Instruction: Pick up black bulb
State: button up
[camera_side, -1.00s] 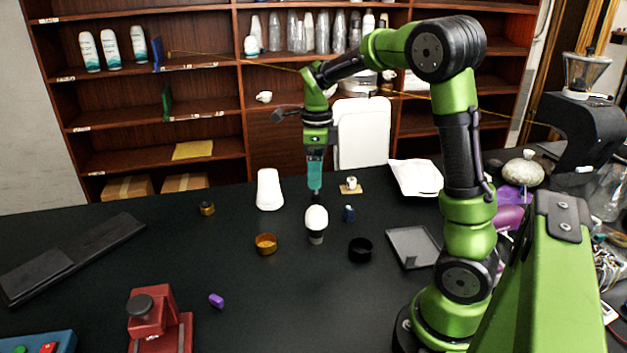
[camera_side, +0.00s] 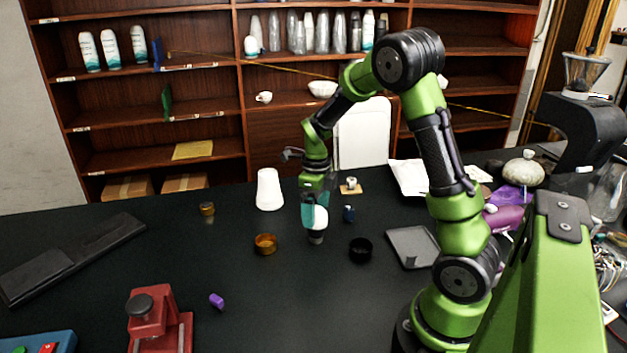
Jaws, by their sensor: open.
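A bulb (camera_side: 319,218) with a white dome and a dark grey lower end stands upright on the black table. No bulb with an all-black body shows. My gripper (camera_side: 313,222) points down at the bulb, with its teal fingers open. One finger overlaps the left part of the white dome in the picture. I cannot tell whether the fingers touch the bulb, and part of its dome is hidden behind them.
An amber ring cup (camera_side: 265,244) lies left of the bulb and a black ring cup (camera_side: 360,250) right of it. A small dark blue piece (camera_side: 348,214) is close on the right. A white cup (camera_side: 269,190) stands behind.

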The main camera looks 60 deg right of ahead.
aim_at(316, 223)
notch_tip(316, 223, down, 5)
jog(key=shift+s+f, duration=0.1)
jog(key=shift+f, duration=0.05)
jog(key=c, duration=1.2)
